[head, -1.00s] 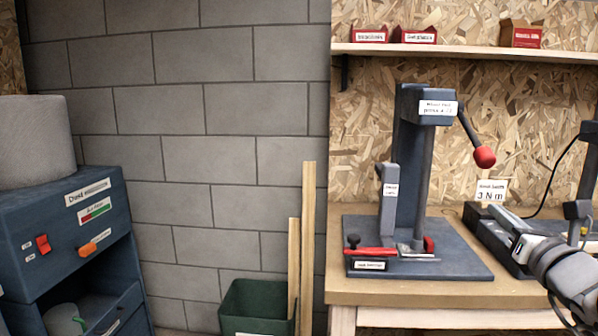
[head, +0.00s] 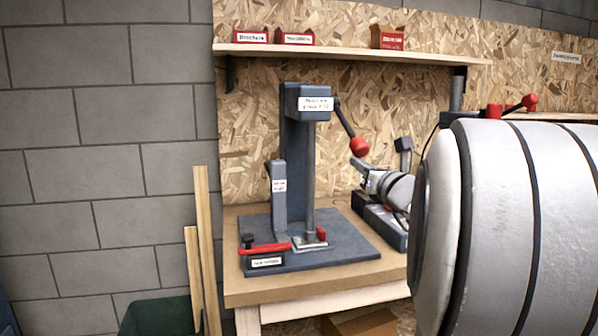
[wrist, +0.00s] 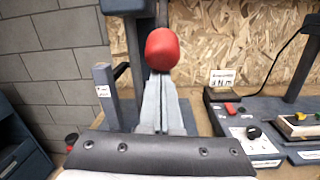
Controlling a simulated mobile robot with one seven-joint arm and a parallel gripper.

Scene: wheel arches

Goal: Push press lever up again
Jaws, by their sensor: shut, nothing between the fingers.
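The press (head: 292,150) is a dark blue-grey column on a flat base plate on the workbench. Its lever (head: 346,120) slopes down to the right from the press head and ends in a red knob (head: 359,147). The knob also shows in the wrist view (wrist: 162,49), just beyond my fingertips. My gripper (head: 360,165) is shut and empty, right below the knob in the head view. Much of the lever rod is hidden in the wrist view.
A red-handled clamp (head: 265,249) sits at the front of the press base. A torque tester (wrist: 247,134) stands right of the press. A shelf (head: 340,51) with small red boxes runs above. Wooden boards (head: 204,250) lean at the left.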

